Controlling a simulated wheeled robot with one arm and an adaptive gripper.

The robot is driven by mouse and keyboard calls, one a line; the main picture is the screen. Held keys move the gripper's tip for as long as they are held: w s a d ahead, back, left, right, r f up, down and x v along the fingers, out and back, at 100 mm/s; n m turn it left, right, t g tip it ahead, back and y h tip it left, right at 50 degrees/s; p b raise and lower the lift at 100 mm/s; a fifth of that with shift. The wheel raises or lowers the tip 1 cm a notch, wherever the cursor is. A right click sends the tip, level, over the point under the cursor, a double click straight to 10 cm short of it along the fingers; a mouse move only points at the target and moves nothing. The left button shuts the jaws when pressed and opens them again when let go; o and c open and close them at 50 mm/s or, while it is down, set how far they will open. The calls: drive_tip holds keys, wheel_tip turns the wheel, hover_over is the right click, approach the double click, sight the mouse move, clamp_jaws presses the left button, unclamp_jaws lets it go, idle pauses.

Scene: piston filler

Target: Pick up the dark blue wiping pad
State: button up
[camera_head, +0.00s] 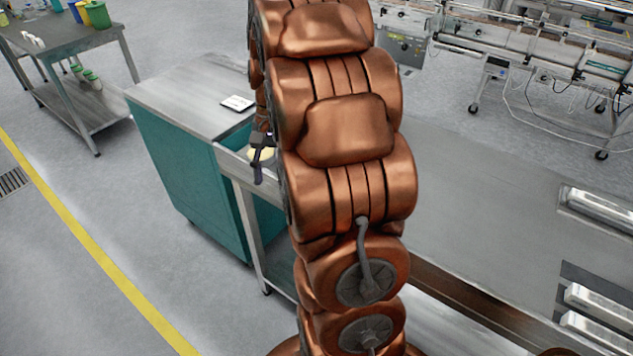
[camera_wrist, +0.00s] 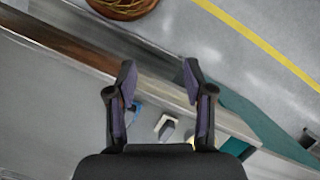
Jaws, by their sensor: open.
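My gripper (camera_wrist: 158,76) is open, with its two dark fingers spread and nothing between the tips in the wrist view. In the head view, part of my gripper (camera_head: 258,160) shows beside my arm, over the edge of the steel table. A small blue item (camera_wrist: 134,110) lies beyond the left finger in the wrist view, partly hidden by it. I cannot tell whether it is the dark blue wiping pad. The pad is not clearly seen in the head view, where my arm covers much of the table.
A pale item (camera_wrist: 165,127) lies near the blue one; a pale yellow item (camera_head: 263,154) shows beside my gripper. A teal cabinet (camera_head: 185,155) with a white card (camera_head: 237,103) on top adjoins the steel table (camera_head: 470,190). Metal bars (camera_head: 600,205) lie at the right.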

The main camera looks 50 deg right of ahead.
drive_tip(key=d+f+m, duration=0.1)
drive_tip(key=d+m, duration=0.1)
drive_tip(key=d, duration=0.4)
drive_tip(key=d+f+m+y, duration=0.1)
drive_tip(key=d+f+m, duration=0.1)
drive_tip(key=d, duration=0.4)
drive_tip(key=w+d+f+m+t, duration=0.1)
drive_tip(key=d+f+m, duration=0.1)
drive_tip(key=d, duration=0.4)
drive_tip(key=shift+w+d+f+p, duration=0.1)
drive_tip(key=shift+d+f+p, duration=0.05)
drive_tip(key=shift+p, duration=0.2)
drive_tip(key=shift+f+y, duration=0.3)
drive_tip(key=shift+p+x, duration=0.85)
drive_tip(key=shift+x, duration=0.8)
drive_tip(key=x, duration=0.1)
drive_tip(key=p+x, duration=0.1)
drive_tip(key=x, duration=0.2)
drive_tip(key=shift+w+d, duration=0.15)
drive_tip(key=shift+w, duration=0.15)
drive_tip(key=shift+c, duration=0.4)
clamp_jaws()
